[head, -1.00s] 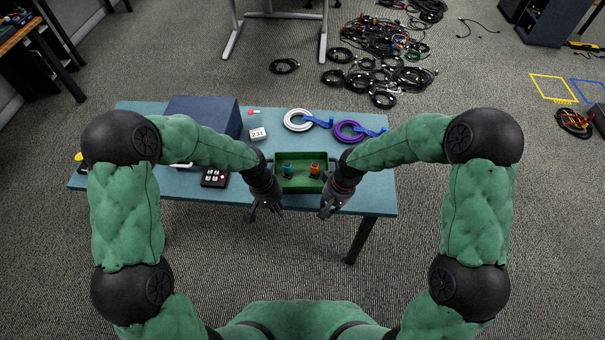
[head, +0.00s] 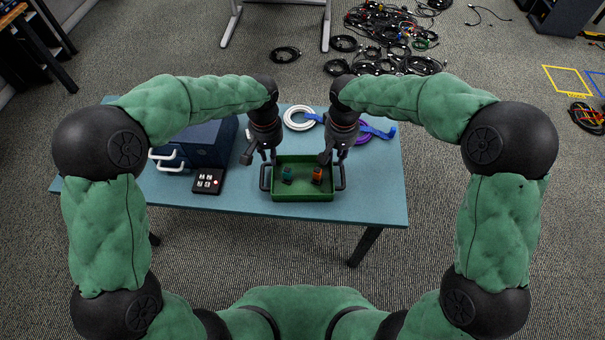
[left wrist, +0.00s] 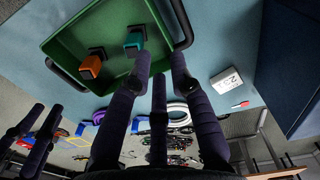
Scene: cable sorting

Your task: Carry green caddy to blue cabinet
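The green caddy (head: 303,194) sits on the table, with a dark handle at each end. It holds a teal piece (head: 287,174) and an orange piece (head: 317,175). My left gripper (head: 270,157) is just above and behind the caddy's left handle (head: 265,178), fingers apart and empty. The left wrist view shows the spread fingers (left wrist: 159,62) close to this handle and the caddy (left wrist: 112,22). My right gripper (head: 332,157) is over the caddy's right end near the right handle (head: 340,178), fingers apart. The blue cabinet (head: 212,143), with white handles, stands left of the caddy.
A white cable coil (head: 298,117) and a purple coil (head: 362,136) lie behind my grippers. A white number display (left wrist: 226,81) stands near the cabinet. The table (head: 378,195) is clear to the caddy's right.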

